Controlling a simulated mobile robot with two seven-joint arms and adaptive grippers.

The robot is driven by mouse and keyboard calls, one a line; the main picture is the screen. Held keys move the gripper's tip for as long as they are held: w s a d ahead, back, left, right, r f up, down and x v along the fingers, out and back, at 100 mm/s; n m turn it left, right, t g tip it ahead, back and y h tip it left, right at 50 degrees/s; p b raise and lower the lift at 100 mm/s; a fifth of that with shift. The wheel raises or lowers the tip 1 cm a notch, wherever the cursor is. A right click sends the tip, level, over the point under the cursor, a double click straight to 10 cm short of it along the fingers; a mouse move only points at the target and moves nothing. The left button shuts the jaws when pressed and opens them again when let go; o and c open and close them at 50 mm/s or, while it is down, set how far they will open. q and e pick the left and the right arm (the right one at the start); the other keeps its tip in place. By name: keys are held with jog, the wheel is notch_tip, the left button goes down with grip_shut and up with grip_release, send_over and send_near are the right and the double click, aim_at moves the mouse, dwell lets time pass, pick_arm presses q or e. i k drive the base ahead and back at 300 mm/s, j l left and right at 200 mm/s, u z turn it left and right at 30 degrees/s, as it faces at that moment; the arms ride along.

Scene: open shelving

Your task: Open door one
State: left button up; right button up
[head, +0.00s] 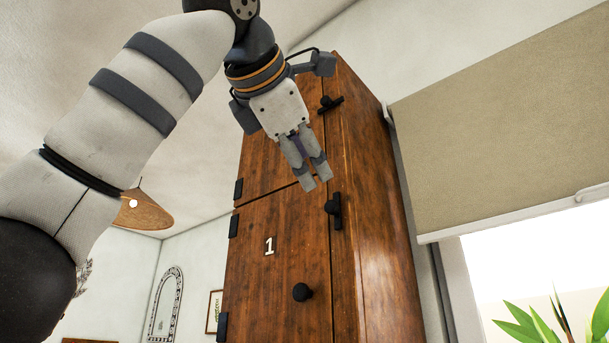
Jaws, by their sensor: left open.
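Door one (285,251) is the lower door of a tall brown wooden cabinet and bears a white number 1. It looks shut. A round black knob (302,292) sits at its lower right, and black hinges (234,225) run along its left edge. A black latch (334,208) sits at its upper right edge. My left gripper (318,183) hangs in front of the cabinet near the top of door one, fingers pointing down, open and empty. It is above the knob and left of the latch, apart from both. My right gripper is not in view.
An upper door (262,160) with its own latch (329,103) is partly hidden by my left arm. A window with a beige blind (510,120) and a green plant (560,325) are at right. A lamp (143,212) hangs at left.

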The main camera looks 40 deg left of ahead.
aim_at(278, 284)
jog(key=k+l, duration=0.2)
jog(key=k, duration=0.3)
jog(key=k+l, duration=0.2)
jog(key=k, duration=0.25)
